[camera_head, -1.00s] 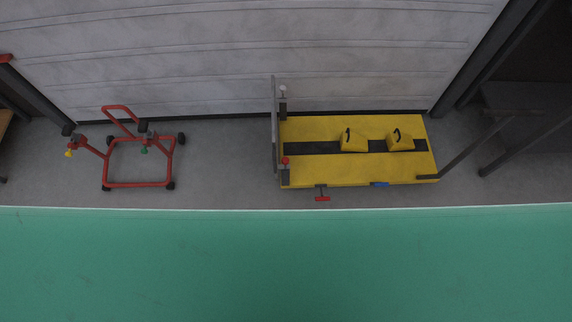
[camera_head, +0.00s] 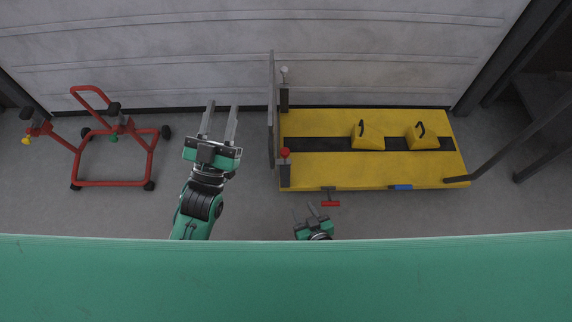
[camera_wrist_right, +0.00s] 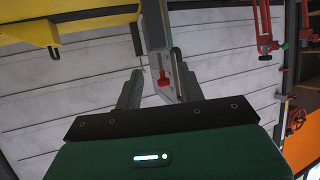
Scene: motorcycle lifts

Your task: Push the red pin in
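A red T-shaped pin (camera_head: 331,203) sticks out from the front side of the yellow motorcycle lift (camera_head: 300,182). My right gripper (camera_head: 303,208) is low in front of the lift, left of the red pin and apart from it. Its fingers are spread and empty. In the right wrist view, a small red part (camera_wrist_right: 163,79) shows on a grey post beyond the right gripper (camera_wrist_right: 160,72); I cannot tell whether it is the same pin. My left gripper (camera_head: 222,105) is open and empty, left of the lift's upright plate.
A red knob (camera_head: 285,153) tops a dark post at the lift's left end. Two yellow wedges (camera_head: 367,141) stand on the platform. A red wheeled stand (camera_head: 115,183) is at the left. A dark bar (camera_head: 495,148) slants at the right. Bare floor lies in front.

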